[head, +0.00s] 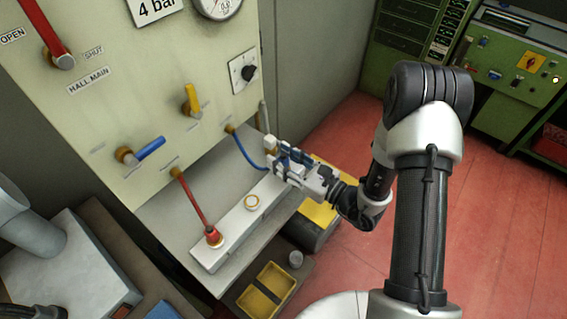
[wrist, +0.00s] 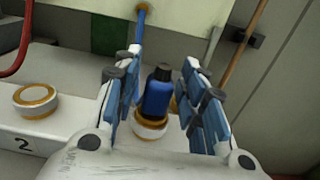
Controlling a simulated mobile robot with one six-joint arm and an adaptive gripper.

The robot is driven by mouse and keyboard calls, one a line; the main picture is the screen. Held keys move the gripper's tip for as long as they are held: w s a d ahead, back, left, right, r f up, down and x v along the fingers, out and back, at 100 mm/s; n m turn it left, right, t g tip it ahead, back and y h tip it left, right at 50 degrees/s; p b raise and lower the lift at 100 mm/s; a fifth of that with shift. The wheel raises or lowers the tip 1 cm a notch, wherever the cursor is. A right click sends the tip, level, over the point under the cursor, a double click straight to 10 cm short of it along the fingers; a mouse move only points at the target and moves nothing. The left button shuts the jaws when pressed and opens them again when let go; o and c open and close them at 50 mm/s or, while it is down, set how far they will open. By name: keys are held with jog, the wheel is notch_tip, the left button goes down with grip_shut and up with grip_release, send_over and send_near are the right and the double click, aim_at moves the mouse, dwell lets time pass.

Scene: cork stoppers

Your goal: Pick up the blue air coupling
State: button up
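The blue air coupling (wrist: 158,95) stands upright in the wrist view, with a dark top. It sits in a white socket with a brass ring (wrist: 150,124). My gripper (wrist: 162,88) is open, with one blue-padded finger on each side of the coupling. A gap shows between the coupling and the right finger; the left finger is close to it. In the head view my gripper (head: 284,160) is at the far end of the white ledge (head: 232,222) and largely hides the coupling. A blue hose (head: 243,150) runs from the panel towards it.
An empty brass-ringed socket (head: 252,202) sits mid-ledge, marked 2 in the wrist view (wrist: 36,98). A red hose (head: 190,200) ends at the near socket. The panel (head: 100,110) with valve handles rises behind. A yellow tray (head: 266,290) lies below the ledge.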

grip_shut()
jog(key=shift+r, duration=0.1)
dwell(0.3)
